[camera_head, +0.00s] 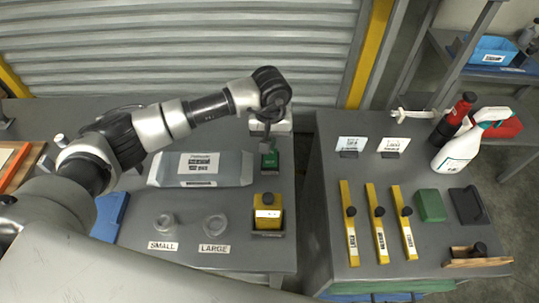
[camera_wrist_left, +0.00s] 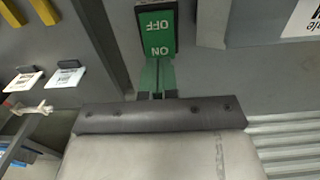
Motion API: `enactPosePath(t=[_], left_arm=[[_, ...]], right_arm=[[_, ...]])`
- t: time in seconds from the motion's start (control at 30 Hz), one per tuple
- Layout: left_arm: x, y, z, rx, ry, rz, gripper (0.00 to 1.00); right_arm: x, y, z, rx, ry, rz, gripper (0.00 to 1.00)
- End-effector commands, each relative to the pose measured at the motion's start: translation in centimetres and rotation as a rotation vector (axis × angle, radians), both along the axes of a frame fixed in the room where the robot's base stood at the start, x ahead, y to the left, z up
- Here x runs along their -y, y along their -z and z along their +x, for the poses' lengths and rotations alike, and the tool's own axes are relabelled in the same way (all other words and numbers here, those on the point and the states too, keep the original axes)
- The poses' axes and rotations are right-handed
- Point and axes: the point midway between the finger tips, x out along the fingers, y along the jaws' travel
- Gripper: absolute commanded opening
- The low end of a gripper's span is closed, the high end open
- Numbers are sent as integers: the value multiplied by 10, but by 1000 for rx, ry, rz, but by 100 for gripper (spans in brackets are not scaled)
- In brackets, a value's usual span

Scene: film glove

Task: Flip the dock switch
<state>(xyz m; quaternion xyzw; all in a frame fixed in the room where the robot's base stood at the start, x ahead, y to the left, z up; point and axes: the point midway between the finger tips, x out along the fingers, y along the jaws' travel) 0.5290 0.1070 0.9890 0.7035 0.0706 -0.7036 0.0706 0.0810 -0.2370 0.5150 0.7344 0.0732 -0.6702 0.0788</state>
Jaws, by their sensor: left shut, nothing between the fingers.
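The dock switch is a small green box (camera_head: 269,160) near the right edge of the left table, beside a grey package. In the left wrist view the green switch face (camera_wrist_left: 157,30) shows the words ON and OFF, upside down. My left gripper (camera_head: 270,122) is just behind the switch in the head view, pointing down, its fingers partly hidden by the wrist. In the wrist view the shut, empty fingertips (camera_wrist_left: 157,68) are close to the ON end. I cannot tell whether they touch it. My right gripper is not in view.
A grey package (camera_head: 200,172) lies left of the switch, and a yellow block (camera_head: 267,202) stands in front of it. A gap separates this table from the right table (camera_head: 325,230), which holds yellow bars and a spray bottle (camera_head: 460,148).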

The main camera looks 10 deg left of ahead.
Motion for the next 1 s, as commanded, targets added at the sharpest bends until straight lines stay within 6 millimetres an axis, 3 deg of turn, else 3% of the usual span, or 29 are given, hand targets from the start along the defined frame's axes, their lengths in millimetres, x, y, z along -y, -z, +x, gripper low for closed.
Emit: enactPosePath(t=[1.0], left_arm=[[0, 9, 0, 0, 0, 0, 0]], right_arm=[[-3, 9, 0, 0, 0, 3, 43]])
